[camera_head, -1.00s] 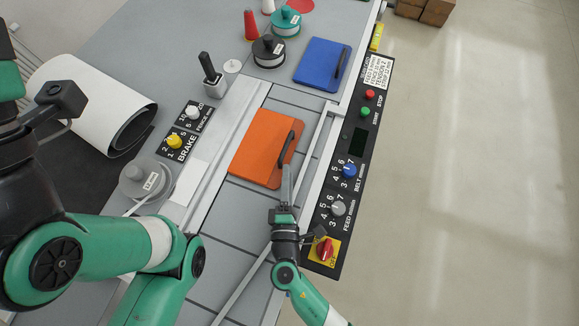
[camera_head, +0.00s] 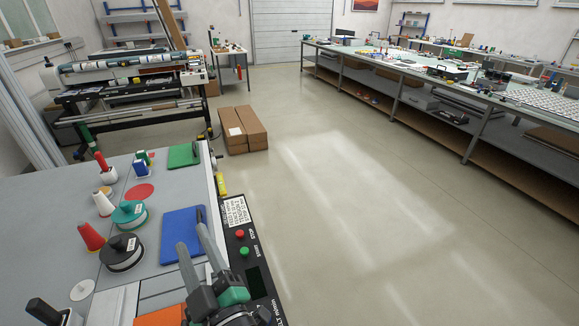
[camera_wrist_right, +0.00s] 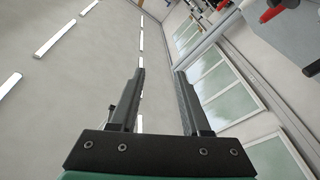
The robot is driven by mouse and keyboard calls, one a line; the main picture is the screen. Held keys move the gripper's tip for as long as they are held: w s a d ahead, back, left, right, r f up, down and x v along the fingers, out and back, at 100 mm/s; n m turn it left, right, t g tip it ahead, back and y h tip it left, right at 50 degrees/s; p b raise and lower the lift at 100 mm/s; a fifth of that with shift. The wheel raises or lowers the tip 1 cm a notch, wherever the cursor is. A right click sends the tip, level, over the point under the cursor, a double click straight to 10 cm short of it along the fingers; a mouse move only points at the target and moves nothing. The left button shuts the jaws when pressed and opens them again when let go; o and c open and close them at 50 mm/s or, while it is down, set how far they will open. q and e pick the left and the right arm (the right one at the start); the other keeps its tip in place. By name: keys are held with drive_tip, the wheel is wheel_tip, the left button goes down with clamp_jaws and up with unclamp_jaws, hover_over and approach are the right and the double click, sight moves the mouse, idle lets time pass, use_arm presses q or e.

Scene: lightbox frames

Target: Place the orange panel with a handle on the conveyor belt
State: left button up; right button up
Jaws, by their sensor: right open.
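The orange panel (camera_head: 160,317) shows only as a strip at the bottom edge of the head view, lying flat on the grey conveyor belt (camera_head: 160,288). The rest of it and its black handle are out of frame or hidden. My right gripper (camera_head: 192,232) is raised in front of the camera, overlapping the blue panel in the picture. In the right wrist view my gripper (camera_wrist_right: 160,74) is open with nothing between its fingers, facing the ceiling and windows.
A blue panel (camera_head: 181,232) lies beyond the orange one, and a green panel (camera_head: 183,155) farther back. Spools, including a black one (camera_head: 121,254) and a teal one (camera_head: 129,214), and red cones stand to the left. The control strip (camera_head: 238,212) borders the right edge.

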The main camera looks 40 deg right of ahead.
drive_tip(key=s+d+r+m+t, duration=0.2)
drive_tip(key=d+r, duration=0.2)
drive_tip(key=r, duration=0.5)
drive_tip(key=s+d+r+m+t, duration=0.2)
drive_tip(key=s+d+r+m, duration=0.1)
drive_tip(key=r, duration=0.7)
drive_tip(key=s+d+r+t+y, duration=0.3)
drive_tip(key=s+r+t+y, duration=0.1)
drive_tip(key=s+r, duration=0.6)
wheel_tip(320, 180, up, 27)
drive_tip(key=w+p, duration=0.1)
drive_tip(key=p, duration=2.6)
wheel_tip(320, 180, down, 37)
drive_tip(key=b, duration=3.7)
drive_tip(key=shift+a, duration=0.2)
